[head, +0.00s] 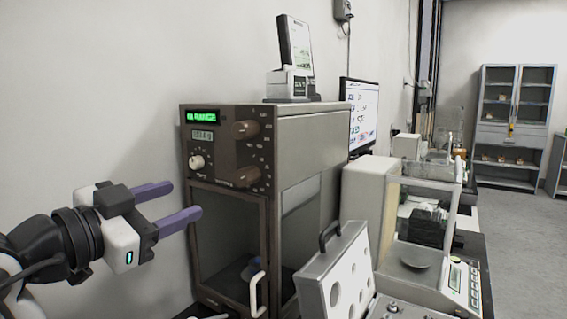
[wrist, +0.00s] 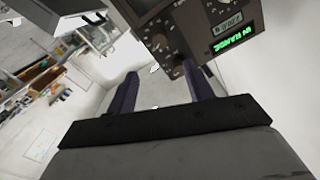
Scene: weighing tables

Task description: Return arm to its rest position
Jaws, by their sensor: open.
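My gripper (head: 180,204) is at the left of the head view, in front of the left side of a brown weighing instrument (head: 226,178). Its two purple fingers are apart, with nothing between them. In the wrist view my gripper (wrist: 158,88) also shows its two dark purple fingers spread and empty. The instrument's panel with a green display (wrist: 236,45) is at the upper right there, beyond the right finger. I cannot tell the exact gap between the fingers and the instrument.
Right of the instrument stand an open grey case with round holes (head: 337,277) and a glass-walled balance (head: 425,235). A small device (head: 293,60) sits on top of the instrument. A monitor (head: 361,115) is behind. Open floor (head: 520,230) and a cabinet (head: 513,125) lie far right.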

